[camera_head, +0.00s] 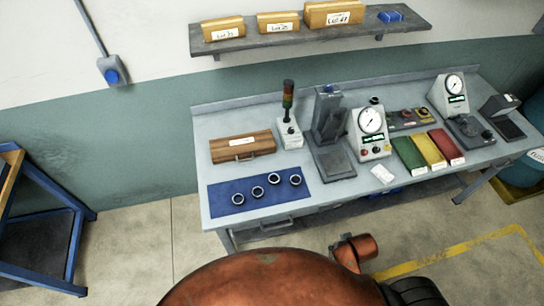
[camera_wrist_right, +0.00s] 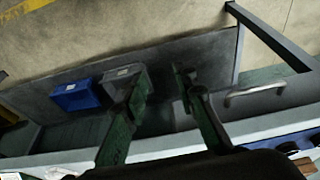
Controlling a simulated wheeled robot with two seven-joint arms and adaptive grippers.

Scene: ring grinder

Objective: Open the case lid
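The wooden case (camera_head: 262,148) lies flat at the back left of the workbench in the head view. Its lid is shut, with a white label on top and a handle on the front side. My right gripper (camera_wrist_right: 160,82) shows in the right wrist view with its two dark fingers apart and nothing between them. My left gripper is in neither view.
A blue mat (camera_head: 225,196) with several rings lies in front of the case. A signal light (camera_head: 289,130) and a grey press (camera_head: 329,125) stand to its right. A wall shelf (camera_head: 330,34) hangs above. The wrist view shows a drawer handle (camera_wrist_right: 255,92) and a blue bin (camera_wrist_right: 75,96).

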